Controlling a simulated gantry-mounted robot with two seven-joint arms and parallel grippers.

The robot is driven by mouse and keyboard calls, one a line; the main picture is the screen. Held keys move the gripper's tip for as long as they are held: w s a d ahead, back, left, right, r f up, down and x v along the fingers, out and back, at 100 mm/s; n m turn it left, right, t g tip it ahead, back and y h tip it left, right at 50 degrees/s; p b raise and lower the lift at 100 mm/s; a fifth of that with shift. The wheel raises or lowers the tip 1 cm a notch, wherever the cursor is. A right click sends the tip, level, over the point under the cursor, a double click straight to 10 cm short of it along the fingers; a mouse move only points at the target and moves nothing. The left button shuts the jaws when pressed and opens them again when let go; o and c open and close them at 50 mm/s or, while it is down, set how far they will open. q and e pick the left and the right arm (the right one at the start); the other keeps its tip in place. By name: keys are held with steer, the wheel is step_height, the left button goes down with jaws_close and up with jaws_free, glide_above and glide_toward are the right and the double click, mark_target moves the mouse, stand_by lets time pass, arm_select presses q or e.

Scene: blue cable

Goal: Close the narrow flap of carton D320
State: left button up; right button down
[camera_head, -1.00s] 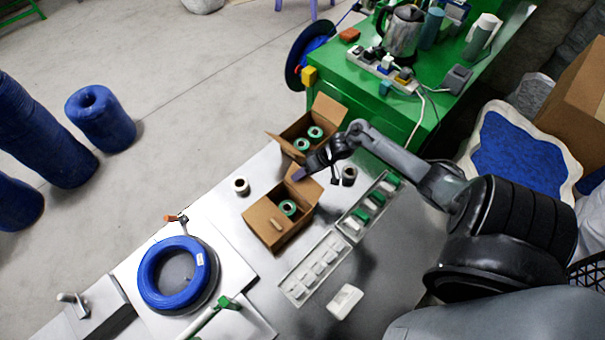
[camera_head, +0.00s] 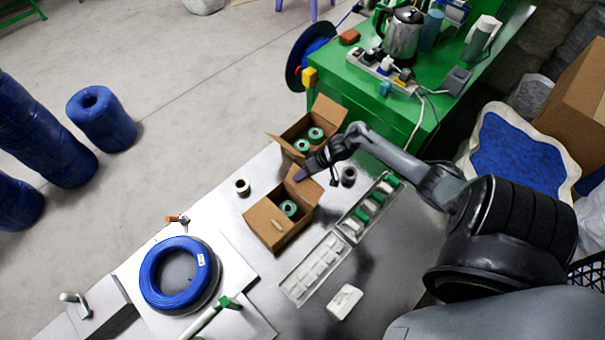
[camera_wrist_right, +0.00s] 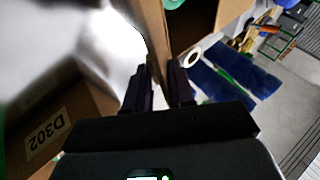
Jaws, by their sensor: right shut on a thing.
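The near carton (camera_head: 266,226) is an open brown box on the steel table, holding a green-and-white roll (camera_head: 289,208). My right gripper (camera_head: 299,177) is at its upper-right flap (camera_head: 301,190), which stands up and leans outward. In the right wrist view, my right gripper (camera_wrist_right: 160,84) is shut on the edge of a cardboard panel (camera_wrist_right: 153,35). A carton label (camera_wrist_right: 44,133) there appears to read D302; I cannot tell which carton bears it. No D320 label is readable. My left gripper is not in view.
A second open carton (camera_head: 291,150) with green rolls stands just behind. A white roll (camera_head: 242,187) and a dark roll (camera_head: 348,176) flank the near carton. Trays (camera_head: 316,268) of white and green parts lie to its right. A blue cable coil (camera_head: 180,272) lies front left.

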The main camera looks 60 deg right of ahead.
steer(key=shift+a+r+p, duration=0.15)
steer(key=shift+r+p, duration=0.2)
steer(key=shift+p, duration=0.55)
steer(key=h+p, duration=0.1)
steer(key=p, duration=0.1)
steer(key=a+r+h+p, duration=0.1)
steer(key=p, duration=0.1)
steer(key=g+h+p, duration=0.1)
steer(key=p, duration=0.1)
steer(key=shift+w+a+r+n+p, duration=0.2)
steer(key=shift+w+a+n+p, duration=0.1)
steer(key=shift+n+p, duration=0.1)
steer(key=shift+w+a+f+g+h+p, duration=0.15)
steer(key=shift+a+g+h+p, duration=0.25)
steer(key=shift+h+p, duration=0.65)
steer(key=shift+a, duration=0.15)
steer(key=shift+a+n+h, duration=0.15)
steer(key=shift+n+h, duration=0.15)
steer(key=shift+h, duration=0.15)
steer(key=c, duration=1)
jaws_free()
steer(key=shift+c, duration=0.2)
